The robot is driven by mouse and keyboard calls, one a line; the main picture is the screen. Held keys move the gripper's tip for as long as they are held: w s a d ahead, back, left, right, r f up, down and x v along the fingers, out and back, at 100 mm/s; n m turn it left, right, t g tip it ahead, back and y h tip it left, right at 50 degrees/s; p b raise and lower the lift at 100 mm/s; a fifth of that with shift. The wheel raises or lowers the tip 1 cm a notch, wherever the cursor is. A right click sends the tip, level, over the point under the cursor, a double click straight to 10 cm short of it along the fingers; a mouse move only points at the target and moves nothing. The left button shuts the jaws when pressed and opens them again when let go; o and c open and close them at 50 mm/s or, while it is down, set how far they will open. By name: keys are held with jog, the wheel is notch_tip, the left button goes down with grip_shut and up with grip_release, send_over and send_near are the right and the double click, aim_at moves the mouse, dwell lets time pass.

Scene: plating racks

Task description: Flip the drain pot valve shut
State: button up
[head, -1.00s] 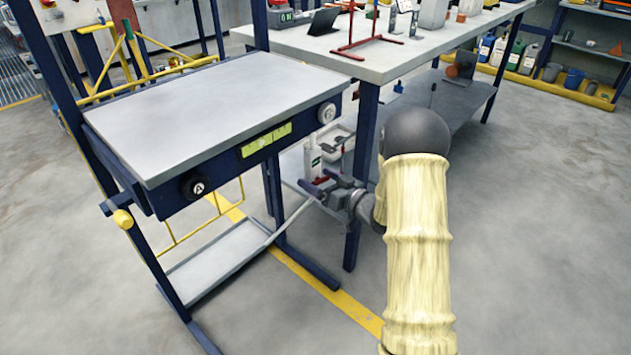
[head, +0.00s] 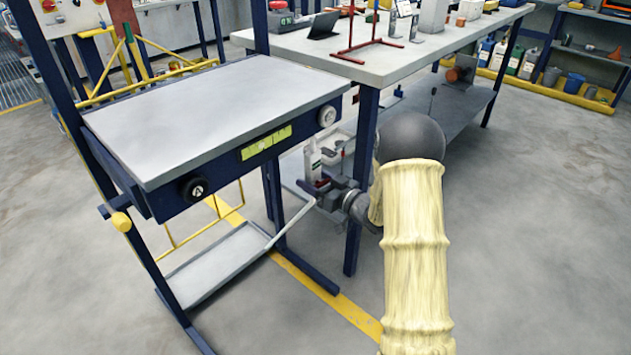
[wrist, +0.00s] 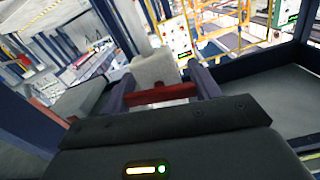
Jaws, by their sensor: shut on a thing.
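My gripper (head: 312,186) is at the end of my arm, low between the grey-topped bench and the long table. In the wrist view, my gripper (wrist: 165,92) has its two purple-blue fingers closed on the ends of a red bar, which looks like the valve lever (wrist: 160,94). The red lever (head: 320,183) shows only as a small patch in the head view. A pale grey block (wrist: 154,68), perhaps the drain pot, stands just beyond the lever. The valve body is hidden, so I cannot tell its position.
The grey-topped bench (head: 215,110) with its dark blue frame is left of my gripper. A long table (head: 430,50) with a lower shelf (head: 445,105) is on the right; its blue leg (head: 359,180) stands close to my arm.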

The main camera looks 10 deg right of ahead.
jog(key=shift+n, duration=0.9)
jog(key=o, duration=1)
jog(key=shift+s, duration=0.1)
jog(key=p+v, duration=0.4)
jog(key=v, duration=1.3)
jog(key=shift+s+d, duration=0.15)
